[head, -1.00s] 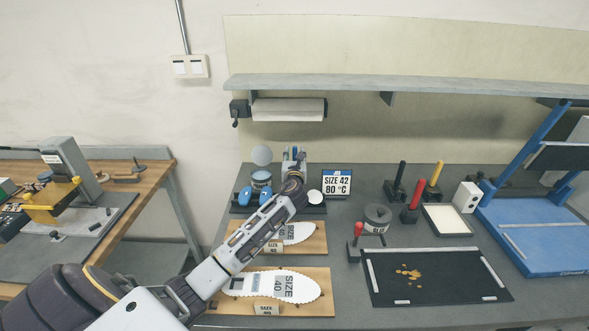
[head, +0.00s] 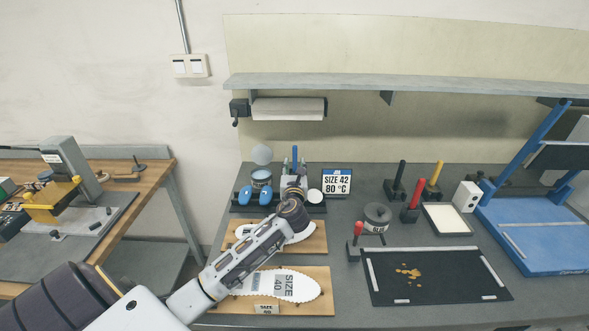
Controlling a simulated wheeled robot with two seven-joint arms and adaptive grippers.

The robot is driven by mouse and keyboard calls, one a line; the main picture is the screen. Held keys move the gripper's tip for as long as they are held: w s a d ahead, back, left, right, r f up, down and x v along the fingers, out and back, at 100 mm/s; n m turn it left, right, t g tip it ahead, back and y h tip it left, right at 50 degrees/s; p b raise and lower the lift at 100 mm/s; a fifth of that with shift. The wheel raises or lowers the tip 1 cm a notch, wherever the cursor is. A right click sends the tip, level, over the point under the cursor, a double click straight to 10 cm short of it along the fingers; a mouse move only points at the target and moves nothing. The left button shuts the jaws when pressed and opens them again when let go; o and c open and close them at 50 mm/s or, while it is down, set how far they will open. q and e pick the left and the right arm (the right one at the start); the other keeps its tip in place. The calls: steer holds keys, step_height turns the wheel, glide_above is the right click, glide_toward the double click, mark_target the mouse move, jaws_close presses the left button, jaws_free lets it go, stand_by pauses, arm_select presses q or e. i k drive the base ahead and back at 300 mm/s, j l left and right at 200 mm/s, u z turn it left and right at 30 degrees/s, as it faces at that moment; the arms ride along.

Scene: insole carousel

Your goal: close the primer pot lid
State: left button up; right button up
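The primer pot (head: 261,179) is a small round pot with a blue-banded side, on the black rack at the back left of the grey bench. Its pale round lid (head: 262,155) stands raised above and behind it. My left gripper (head: 294,168) is just right of the pot, apart from the lid. Its two fingers look spread, with an upright blue handle (head: 295,153) showing between them and seemingly behind them. My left arm hides part of the rack. My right gripper is not in view.
Two blue rounded items (head: 246,195) sit in front of the pot. A white round pad (head: 314,196) and the size sign (head: 337,182) are to the right. Insole boards (head: 322,272) lie under my arm. A grey pot (head: 377,216) stands mid-bench.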

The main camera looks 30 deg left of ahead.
mark_target(261, 155)
steer(key=u, duration=1.35)
